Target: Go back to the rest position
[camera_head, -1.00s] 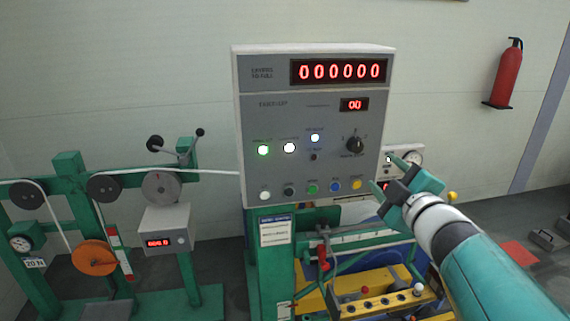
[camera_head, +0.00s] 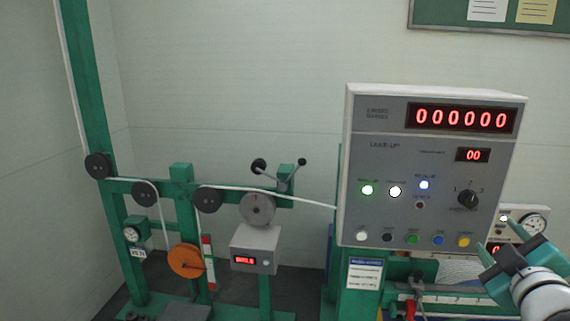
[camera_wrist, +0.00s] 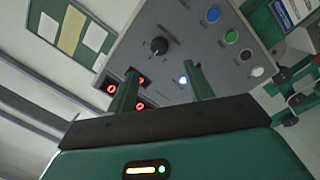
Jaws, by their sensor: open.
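My gripper (camera_head: 508,265) is at the right edge of the head view, in front of the lower right of the take-up panel. In the wrist view my gripper (camera_wrist: 160,90) shows two green fingers apart with nothing between them. Beyond the fingers is the take-up panel (camera_head: 390,180), a grey box with a red counter reading 000000 and a smaller display reading 00. The panel also shows tilted in the wrist view (camera_wrist: 205,55), with its black rotary knob (camera_wrist: 158,45) and a row of coloured buttons. I cannot tell the exact distance from the fingertips to the panel.
A green frame (camera_head: 180,215) with black pulleys, an orange spool (camera_head: 186,260) and a small meter box (camera_head: 256,249) stands to the left. A white strand runs from it to the panel. A round gauge (camera_head: 535,222) is behind my gripper. A noticeboard (camera_head: 445,15) hangs above.

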